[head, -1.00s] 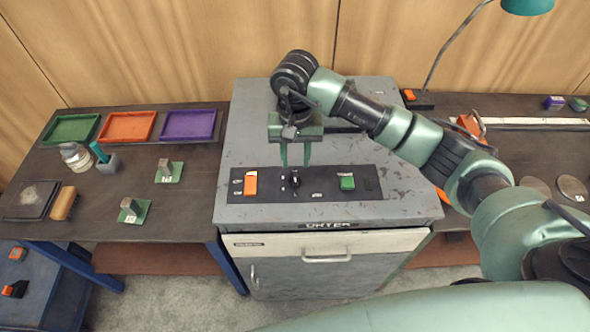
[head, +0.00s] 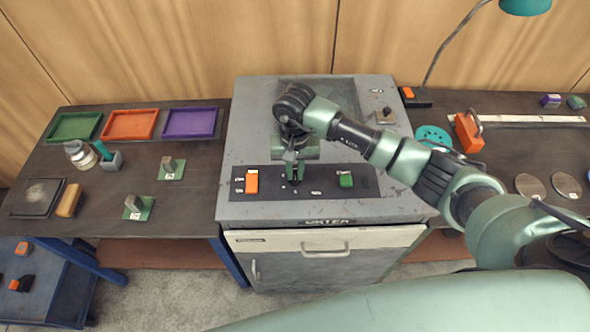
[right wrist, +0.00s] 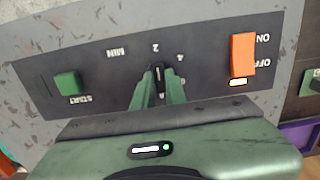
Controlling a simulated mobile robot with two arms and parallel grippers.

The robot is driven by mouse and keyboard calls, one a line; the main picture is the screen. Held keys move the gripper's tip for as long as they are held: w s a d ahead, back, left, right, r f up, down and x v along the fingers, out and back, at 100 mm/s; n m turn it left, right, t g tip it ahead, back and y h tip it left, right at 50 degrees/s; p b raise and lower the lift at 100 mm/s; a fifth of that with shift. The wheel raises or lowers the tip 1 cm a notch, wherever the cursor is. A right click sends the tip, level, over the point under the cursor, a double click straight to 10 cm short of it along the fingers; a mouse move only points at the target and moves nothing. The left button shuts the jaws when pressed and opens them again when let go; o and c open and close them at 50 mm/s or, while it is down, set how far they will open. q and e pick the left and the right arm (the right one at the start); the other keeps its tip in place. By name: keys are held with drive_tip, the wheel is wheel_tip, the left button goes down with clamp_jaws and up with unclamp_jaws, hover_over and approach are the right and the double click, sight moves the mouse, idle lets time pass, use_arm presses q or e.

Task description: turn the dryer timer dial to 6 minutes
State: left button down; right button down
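The dryer's black timer dial (right wrist: 158,75) is on the dark control panel (right wrist: 105,75), between my right gripper's fingertips (right wrist: 160,84). The fingers have closed in on its two sides. In the right wrist view, the numbers 2 and 4 show near the dial; other marks are small or partly covered. A pale line shows on the dial, but its exact setting is hard to read. In the head view my right gripper (head: 295,172) reaches down onto the panel and hides most of the dial. My left gripper is not in view.
On the panel are an orange ON/OFF switch (right wrist: 243,54) and a green START button (right wrist: 68,83), one on each side of the dial. The dryer's grey top (head: 250,130) is mostly clear. Side tables hold trays (head: 128,124) and an orange weight-like object (head: 468,132).

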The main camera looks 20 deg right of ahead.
drive_tip(key=m+b, duration=0.1)
drive_tip(key=b, duration=0.2)
drive_tip(key=m+b, duration=0.1)
drive_tip(key=b, duration=0.3)
drive_tip(key=shift+w+f+m, duration=0.1)
drive_tip(key=shift+f+m, duration=0.3)
drive_tip(key=m+b, duration=0.7)
drive_tip(key=b, duration=0.1)
drive_tip(key=shift+r, duration=0.2)
drive_tip(key=m+b, duration=0.3)
drive_tip(key=shift+m, duration=0.4)
drive_tip(key=m+b, duration=0.3)
drive_tip(key=shift+r+m, duration=0.1)
drive_tip(key=shift+m, duration=0.2)
drive_tip(key=m+b, duration=0.2)
drive_tip(key=m, duration=0.1)
drive_tip(key=shift+r+m, duration=0.1)
drive_tip(key=shift+m, duration=0.2)
drive_tip(key=shift+r+m+b, duration=0.1)
drive_tip(key=shift+m+b, duration=0.6)
drive_tip(key=shift+m, duration=0.8)
